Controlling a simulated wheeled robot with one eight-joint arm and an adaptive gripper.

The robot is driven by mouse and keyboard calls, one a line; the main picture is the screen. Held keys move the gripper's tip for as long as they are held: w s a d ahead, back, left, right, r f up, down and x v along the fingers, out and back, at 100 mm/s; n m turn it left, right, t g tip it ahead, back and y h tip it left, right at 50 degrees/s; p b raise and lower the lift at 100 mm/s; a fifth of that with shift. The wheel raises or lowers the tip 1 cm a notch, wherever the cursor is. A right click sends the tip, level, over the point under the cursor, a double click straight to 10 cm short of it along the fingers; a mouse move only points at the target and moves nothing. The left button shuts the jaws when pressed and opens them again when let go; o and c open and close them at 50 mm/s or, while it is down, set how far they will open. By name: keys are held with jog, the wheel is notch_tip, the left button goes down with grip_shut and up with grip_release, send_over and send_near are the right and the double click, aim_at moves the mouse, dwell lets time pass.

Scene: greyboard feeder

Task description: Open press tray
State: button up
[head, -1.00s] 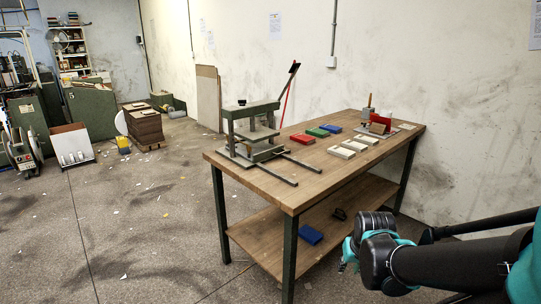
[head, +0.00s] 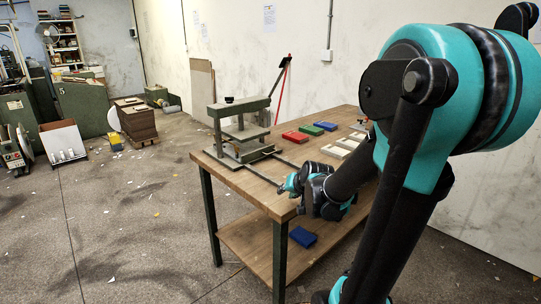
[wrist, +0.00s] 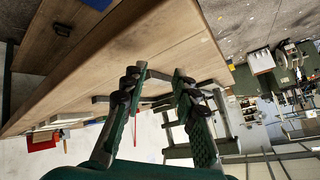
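The grey press (head: 238,110) stands on the left end of the wooden table (head: 290,180). Its grey tray (head: 254,154) appears to sit low in the frame, under the plate; its handle cannot be made out. Two dark rails run from the press base toward the table's front edge. My gripper (head: 283,188) is near the front edge, close to the end of the nearer rail and apart from the press. The press (wrist: 190,150) and rails show partly behind the fingers.
Red (head: 295,137), green (head: 311,129) and blue (head: 327,125) blocks lie on the table behind the rails. Pale blocks (head: 336,151) lie nearer, partly behind my arm. A blue item (head: 303,237) is on the lower shelf.

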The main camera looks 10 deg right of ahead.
jog(key=w+m+t, duration=0.1)
jog(key=w, duration=0.2)
jog(key=w+r+m+t+y, duration=0.1)
jog(key=w+m, duration=0.1)
jog(key=w, duration=0.2)
jog(key=w+r+m+t, duration=0.1)
jog(key=w+m, duration=0.1)
jog(key=w, duration=0.2)
jog(key=shift+a+r+t+y, duration=0.1)
jog(key=shift+a+t+y, duration=0.1)
jog(key=shift+t+y, duration=0.1)
jog(key=w+d+m+t, duration=0.1)
jog(key=w+m, duration=0.1)
jog(key=w+d+m+t, duration=0.1)
jog(key=w+m, duration=0.1)
jog(key=w+d+m+t, duration=0.1)
jog(key=w+m, duration=0.1)
jog(key=w, duration=0.1)
jog(key=shift+d, duration=0.15)
jog(key=x, duration=1.7)
jog(key=shift+w+d, duration=0.1)
jog(key=shift+d, duration=0.15)
grip_shut()
